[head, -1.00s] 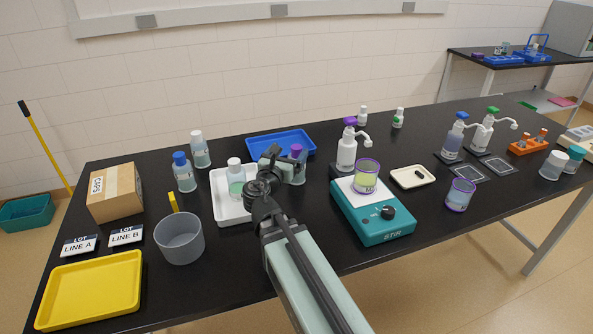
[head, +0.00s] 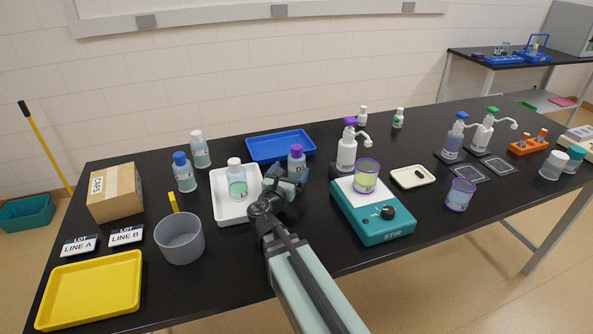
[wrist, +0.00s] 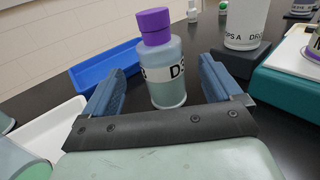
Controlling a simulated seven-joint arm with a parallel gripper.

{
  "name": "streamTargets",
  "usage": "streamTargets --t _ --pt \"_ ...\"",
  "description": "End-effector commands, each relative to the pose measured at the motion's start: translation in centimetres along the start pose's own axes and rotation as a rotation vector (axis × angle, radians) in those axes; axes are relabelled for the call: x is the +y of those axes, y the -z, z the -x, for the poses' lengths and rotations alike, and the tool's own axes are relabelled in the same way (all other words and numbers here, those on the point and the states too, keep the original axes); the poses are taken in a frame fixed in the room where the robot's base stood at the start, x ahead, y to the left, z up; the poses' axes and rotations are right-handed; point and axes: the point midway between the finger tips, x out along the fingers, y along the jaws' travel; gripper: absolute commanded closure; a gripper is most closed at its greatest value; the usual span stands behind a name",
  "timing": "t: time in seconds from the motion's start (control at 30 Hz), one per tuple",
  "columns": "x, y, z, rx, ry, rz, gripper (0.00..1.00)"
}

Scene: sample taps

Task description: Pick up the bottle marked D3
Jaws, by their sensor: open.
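The bottle with a purple cap (head: 297,159) stands upright on the black table, just in front of the blue tray. In the wrist view the bottle (wrist: 164,62) has a white label showing a "D" and part of another character, cut off by the curve. My gripper (head: 287,181) is low over the table at the near side of this bottle. In the wrist view my gripper (wrist: 163,88) is open, with one finger to each side of the bottle in the picture. I see gaps on both sides; how deep the bottle sits between the fingers is unclear.
A white tray (head: 222,212) with a white-capped bottle (head: 237,180) lies close left of my gripper. The blue tray (head: 262,148) is behind.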

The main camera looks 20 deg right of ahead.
Motion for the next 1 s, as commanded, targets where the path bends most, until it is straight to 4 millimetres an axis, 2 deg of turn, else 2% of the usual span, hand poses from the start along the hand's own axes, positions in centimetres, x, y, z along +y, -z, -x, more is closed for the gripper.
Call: streamTargets --t 0.17,0.5,0.8,1.0 --pt "0.0 0.0 -1.1 0.000 0.002 0.001 0.08" --pt "0.1 0.0 -5.8 -0.001 0.002 0.001 0.08" --pt "-0.1 -0.1 -6.3 0.000 0.000 0.001 0.08" --pt "-0.1 0.0 -6.2 0.000 0.000 0.001 0.25"
